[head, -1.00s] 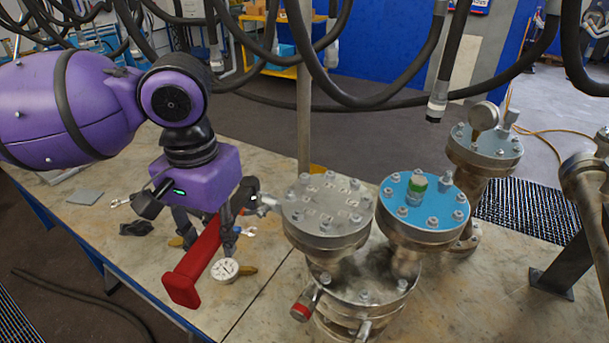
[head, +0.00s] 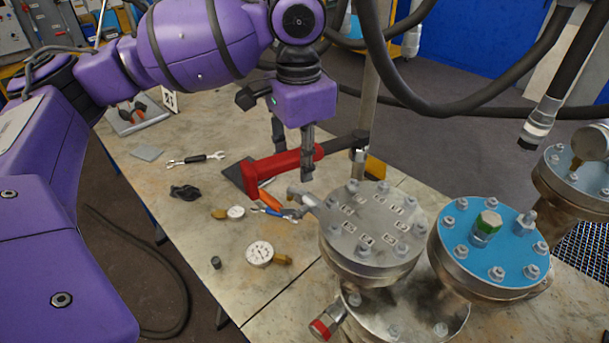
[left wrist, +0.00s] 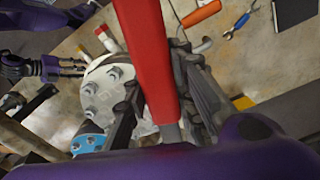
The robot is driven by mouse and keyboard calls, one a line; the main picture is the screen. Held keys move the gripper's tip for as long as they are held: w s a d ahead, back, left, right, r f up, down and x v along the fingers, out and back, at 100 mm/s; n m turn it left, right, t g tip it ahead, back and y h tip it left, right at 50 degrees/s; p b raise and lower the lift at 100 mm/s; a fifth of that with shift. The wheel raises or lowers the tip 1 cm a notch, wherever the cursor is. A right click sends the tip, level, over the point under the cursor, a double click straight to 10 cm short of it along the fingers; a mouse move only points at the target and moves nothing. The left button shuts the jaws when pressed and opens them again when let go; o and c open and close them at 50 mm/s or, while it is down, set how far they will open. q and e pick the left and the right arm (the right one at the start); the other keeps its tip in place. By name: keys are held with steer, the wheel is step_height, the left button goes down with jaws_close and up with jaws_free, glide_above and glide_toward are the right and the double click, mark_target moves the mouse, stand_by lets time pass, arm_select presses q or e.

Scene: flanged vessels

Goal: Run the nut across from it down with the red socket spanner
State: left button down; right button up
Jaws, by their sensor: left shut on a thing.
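My left gripper (head: 307,155) is shut on the handle of the red socket spanner (head: 275,170), which also shows in the left wrist view (left wrist: 145,50). The spanner's dark head reaches right, and its socket (head: 358,160) points down over the far edge of the grey flange (head: 372,225). A nut (head: 352,186) sits close below the socket; I cannot tell whether they touch. Several other nuts ring this flange, which has stamped number plates on top. My right gripper (left wrist: 72,67) shows only in the left wrist view, with its fingers apart and seemingly empty.
A blue flange (head: 485,245) with a green-banded nut (head: 487,224) stands close on the right. Gauges (head: 260,253), an orange-handled tool (head: 268,199) and a spanner (head: 196,159) lie on the table. Black hoses (head: 400,85) hang behind.

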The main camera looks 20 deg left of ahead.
arm_select(q)
steer(key=shift+s+a+r+m, duration=0.15)
steer(key=shift+s+m, duration=0.05)
steer(key=shift+m, duration=0.1)
steer(key=shift+s+a+f, duration=0.15)
steer(key=shift+s+f, duration=0.35)
steer(key=shift+s, duration=0.15)
step_height(320, 180, down, 3)
steer(key=shift+w+f, duration=0.15)
steer(key=shift+f, duration=0.05)
arm_select(e)
steer(key=shift+s+a+f, duration=0.15)
steer(key=shift+s, duration=0.85)
steer(key=shift+s+f, duration=0.1)
steer(key=shift+s, duration=0.05)
arm_select(q)
steer(key=shift+f, duration=0.2)
